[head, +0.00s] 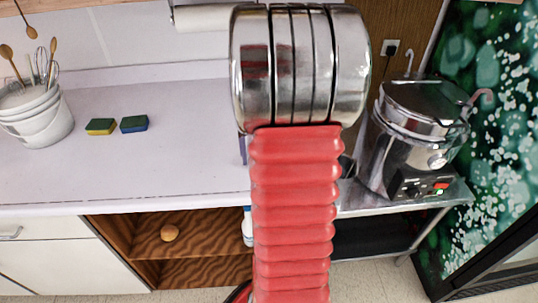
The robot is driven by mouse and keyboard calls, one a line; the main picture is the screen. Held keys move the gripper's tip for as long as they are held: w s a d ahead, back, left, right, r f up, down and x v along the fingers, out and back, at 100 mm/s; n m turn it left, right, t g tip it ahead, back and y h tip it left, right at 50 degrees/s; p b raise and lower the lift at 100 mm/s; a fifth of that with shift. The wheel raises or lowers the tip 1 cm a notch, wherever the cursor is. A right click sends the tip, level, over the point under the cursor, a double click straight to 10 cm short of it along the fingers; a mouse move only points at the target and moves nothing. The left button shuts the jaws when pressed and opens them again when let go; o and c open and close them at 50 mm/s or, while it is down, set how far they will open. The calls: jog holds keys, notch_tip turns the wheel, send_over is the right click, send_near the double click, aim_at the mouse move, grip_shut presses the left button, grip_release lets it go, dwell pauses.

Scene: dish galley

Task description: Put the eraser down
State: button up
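I see no eraser that I can make out in the head view. My gripper is not in view, so what it holds cannot be seen. My arm, with a red ribbed sleeve and a shiny metal joint, fills the middle of the picture and hides part of the counter. A small purple edge (242,150) shows just left of my arm at the counter; most of it is hidden and I cannot tell what it is.
The white counter (180,175) has clear room left of my arm. On it stand two sponges, yellow-green (101,127) and blue-green (134,124), and a white utensil bucket (38,115). A metal cooker (400,140) stands right.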

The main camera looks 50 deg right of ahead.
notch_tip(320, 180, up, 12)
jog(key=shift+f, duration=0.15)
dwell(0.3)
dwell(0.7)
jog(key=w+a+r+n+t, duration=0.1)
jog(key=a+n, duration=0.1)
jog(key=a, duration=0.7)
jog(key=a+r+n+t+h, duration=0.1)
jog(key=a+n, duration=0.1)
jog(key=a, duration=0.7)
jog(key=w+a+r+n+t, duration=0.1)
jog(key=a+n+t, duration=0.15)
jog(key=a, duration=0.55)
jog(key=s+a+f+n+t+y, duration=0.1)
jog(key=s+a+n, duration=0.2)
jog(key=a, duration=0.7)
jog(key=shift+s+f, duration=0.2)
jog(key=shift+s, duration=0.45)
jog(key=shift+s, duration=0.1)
